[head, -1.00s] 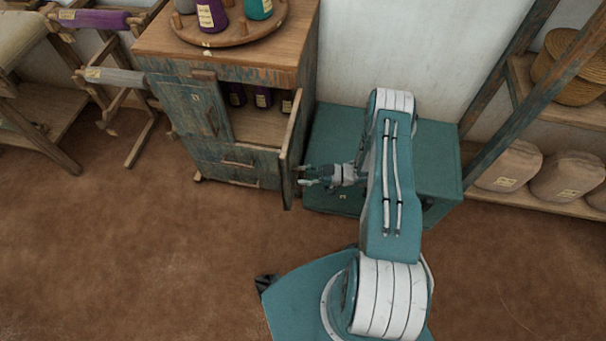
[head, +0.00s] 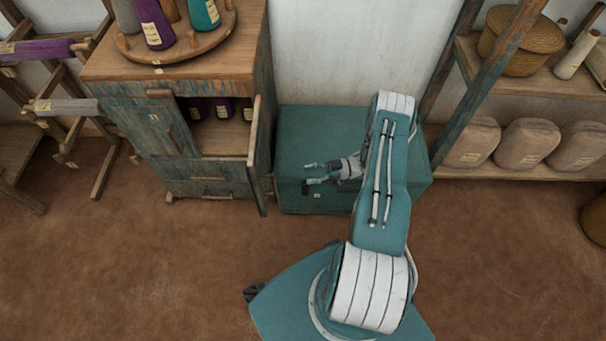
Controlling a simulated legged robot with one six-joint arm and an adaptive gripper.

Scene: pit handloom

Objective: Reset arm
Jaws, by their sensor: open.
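My gripper (head: 313,173) is open and empty in the head view. It hangs in front of the teal chest (head: 312,120), just right of the open door (head: 257,150) of the wooden cabinet (head: 205,168). The gripper points left toward that door and appears apart from it. My arm is folded, with its upper link standing in front of the chest's right part. Part of the chest is hidden behind my arm.
Purple cones (head: 222,109) stand inside the cabinet. A round tray (head: 180,44) on top holds more cones. Shelves with covered bundles (head: 527,143) and a basket (head: 516,42) are at right. Yarn stands (head: 66,106) are at left. The brown floor (head: 130,270) in front is clear.

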